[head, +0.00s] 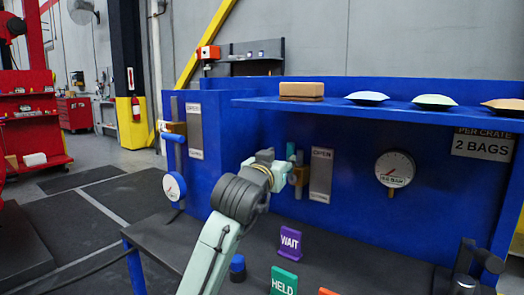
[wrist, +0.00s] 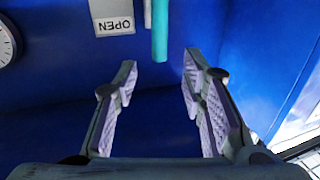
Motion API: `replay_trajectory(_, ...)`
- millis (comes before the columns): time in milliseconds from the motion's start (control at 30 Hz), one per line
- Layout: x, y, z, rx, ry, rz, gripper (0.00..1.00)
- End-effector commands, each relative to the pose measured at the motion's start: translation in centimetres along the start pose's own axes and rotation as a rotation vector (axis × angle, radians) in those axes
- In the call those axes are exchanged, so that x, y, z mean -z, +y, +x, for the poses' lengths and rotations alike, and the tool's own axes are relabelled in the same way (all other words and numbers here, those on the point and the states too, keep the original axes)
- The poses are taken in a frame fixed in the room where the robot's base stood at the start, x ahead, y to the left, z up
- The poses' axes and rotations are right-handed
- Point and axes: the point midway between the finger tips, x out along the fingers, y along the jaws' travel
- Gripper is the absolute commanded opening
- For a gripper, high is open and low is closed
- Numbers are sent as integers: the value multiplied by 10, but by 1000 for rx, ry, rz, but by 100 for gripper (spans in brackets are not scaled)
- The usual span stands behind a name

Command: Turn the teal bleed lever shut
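The teal bleed lever (wrist: 160,28) hangs from the top of the wrist view as a round bar, its lower end a little beyond my fingertips and in line with the gap. In the head view a small part of the lever (head: 291,150) shows beside a brass valve body (head: 302,175), mostly hidden behind my gripper. My gripper (wrist: 160,68) is open and empty, with a finger on either side of the gap and neither touching the lever. An OPEN plate (head: 321,174) is right of the valve; it also shows in the wrist view (wrist: 112,20).
A blue shelf (head: 380,111) with a brown block and several pouches juts out above. A gauge (head: 395,169) is to the right. Another valve with a blue lever (head: 173,137) is to the left. A WAIT sign (head: 290,241) and HELD sign (head: 284,281) stand on the dark bench.

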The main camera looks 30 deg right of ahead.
Motion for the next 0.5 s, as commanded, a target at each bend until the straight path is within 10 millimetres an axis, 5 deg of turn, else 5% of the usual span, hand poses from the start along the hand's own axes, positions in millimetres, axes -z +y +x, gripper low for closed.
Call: replay_trajectory(500, 4, -1, 85, 2, 2, 0, 38)
